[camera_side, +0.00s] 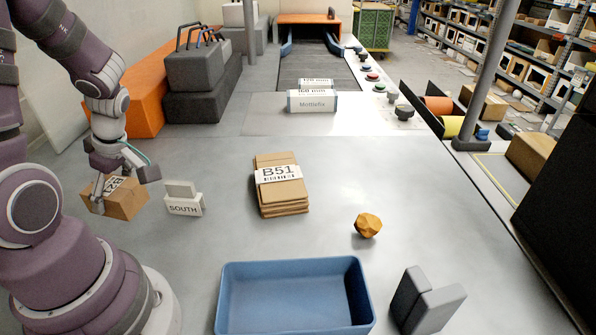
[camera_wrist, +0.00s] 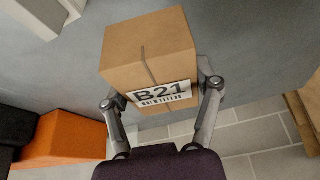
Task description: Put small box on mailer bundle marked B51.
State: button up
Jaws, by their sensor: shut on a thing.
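My gripper (camera_side: 118,190) is at the left of the table, shut on a small brown cardboard box (camera_side: 126,203). In the wrist view the box (camera_wrist: 145,45) sits between the two fingers of my gripper (camera_wrist: 160,98), with a label reading B21 facing the camera. The mailer bundle marked B51 (camera_side: 280,194) is a stack of flat brown mailers in the middle of the table, with a white label across its top. The box is to the left of the bundle and apart from it. I cannot tell whether the box touches the table.
A white SOUTH sign (camera_side: 184,205) stands between box and bundle. A blue tray (camera_side: 293,265), an orange-brown faceted lump (camera_side: 368,225) and a dark grey angled block (camera_side: 428,300) are nearer the front. White Mottlefix boxes (camera_side: 312,103) lie behind the bundle.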

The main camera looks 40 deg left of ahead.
notch_tip(320, 180, up, 8)
jog(key=shift+w+d+r, duration=0.1)
jog(key=shift+w+r, duration=0.05)
jog(key=shift+r, duration=0.1)
jog(key=w+d+m+t, duration=0.5)
jog(key=w+d+m, duration=0.6)
jog(key=d+m, duration=0.3)
jog(key=m, duration=0.1)
send_over(279, 169)
jog(key=s+d, duration=0.1)
jog(key=shift+t+h, duration=0.3)
jog(key=shift+h, duration=0.1)
notch_tip(279, 169, down, 7)
jog(key=shift+r, duration=0.1)
jog(key=shift+f, duration=1.75)
jog(key=o, duration=1.2)
jog(key=shift+f, duration=0.1)
